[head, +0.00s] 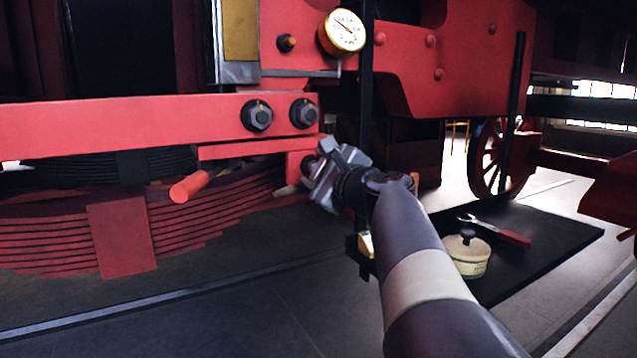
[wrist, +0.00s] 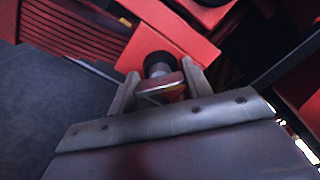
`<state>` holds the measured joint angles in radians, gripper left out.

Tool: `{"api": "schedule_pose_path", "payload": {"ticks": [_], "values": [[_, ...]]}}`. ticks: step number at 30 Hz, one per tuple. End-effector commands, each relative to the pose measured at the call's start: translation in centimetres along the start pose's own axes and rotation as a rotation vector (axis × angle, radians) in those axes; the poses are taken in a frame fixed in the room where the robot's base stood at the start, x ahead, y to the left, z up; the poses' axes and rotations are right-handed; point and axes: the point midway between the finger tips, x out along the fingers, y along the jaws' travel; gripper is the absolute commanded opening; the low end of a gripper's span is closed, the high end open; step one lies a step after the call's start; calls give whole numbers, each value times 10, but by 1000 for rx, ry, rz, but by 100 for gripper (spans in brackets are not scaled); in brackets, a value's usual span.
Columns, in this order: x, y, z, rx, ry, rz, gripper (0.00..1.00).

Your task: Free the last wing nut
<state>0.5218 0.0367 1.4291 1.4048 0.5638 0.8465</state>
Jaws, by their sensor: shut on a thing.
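The wing nut (wrist: 160,84) shows in the wrist view as a grey metal piece with a flat wing, in front of a dark round collar (wrist: 157,62) on a red block. My gripper (wrist: 160,88) has one finger on each side of the wing nut and is shut on it. In the head view my gripper (head: 322,172) is at the small red block (head: 296,165) below the end of the red beam. There the gripper mostly hides the wing nut. I cannot tell whether the nut still sits on its thread.
Two large dark bolts (head: 280,116) sit on the red beam (head: 120,124) above. A gauge (head: 343,32) is higher up. A red leaf spring (head: 125,230) lies left. A dark tray (head: 545,232) at right bears a pot (head: 466,257) and a red-handled tool (head: 497,232).

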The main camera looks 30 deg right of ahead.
Motion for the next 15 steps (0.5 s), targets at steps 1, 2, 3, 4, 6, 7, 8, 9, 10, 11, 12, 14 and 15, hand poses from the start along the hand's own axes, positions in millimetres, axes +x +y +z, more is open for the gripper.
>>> {"api": "schedule_pose_path", "payload": {"ticks": [1,2,3,4,6,7,8,9,10,11,12,14,15], "values": [[0,5,-3,-46,-2,2,24],[0,5,-3,-75,-2,2,24],[0,5,-3,-112,-2,2,24],[0,5,-3,-142,-2,3,24],[0,5,-3,-208,-2,3,24],[0,5,-3,-236,-2,3,24],[0,5,-3,-265,-2,3,24],[0,5,-3,-302,-2,3,24],[0,5,-3,-331,-2,3,24],[0,5,-3,-359,-2,2,24],[0,5,-3,-398,-1,2,24],[0,5,-4,-454,-1,3,24],[0,5,-4,-493,-2,3,24]]}}
